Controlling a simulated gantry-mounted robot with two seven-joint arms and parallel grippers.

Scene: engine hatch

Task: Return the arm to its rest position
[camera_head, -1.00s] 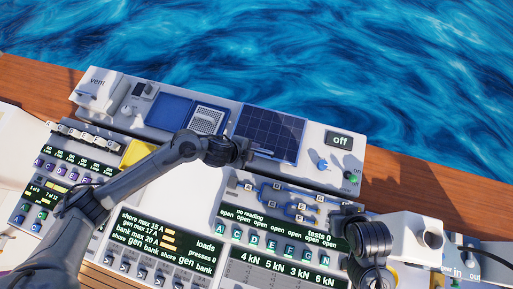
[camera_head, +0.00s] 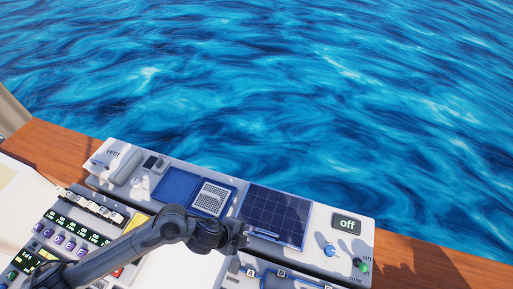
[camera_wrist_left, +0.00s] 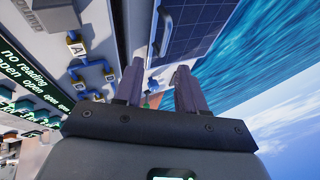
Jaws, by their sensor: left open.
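My left arm comes in from the lower left in the head view. Its gripper (camera_head: 245,240) is beside the handle (camera_head: 267,235) at the near edge of the dark solar panel (camera_head: 275,212). In the left wrist view the two fingers (camera_wrist_left: 157,80) stand apart with nothing seen between them. The panel (camera_wrist_left: 200,25) and its handle (camera_wrist_left: 163,32) show beyond them; whether a finger touches the handle I cannot tell. My right gripper is out of view.
The white console has a vent box (camera_head: 118,160), a blue tray with a grey grille (camera_head: 213,197), an "off" display (camera_head: 346,224), a blue knob (camera_head: 330,250) and a green knob (camera_head: 361,266). Blue pipe fittings (camera_wrist_left: 90,65) lie left of the fingers. Open water lies beyond the wooden edge.

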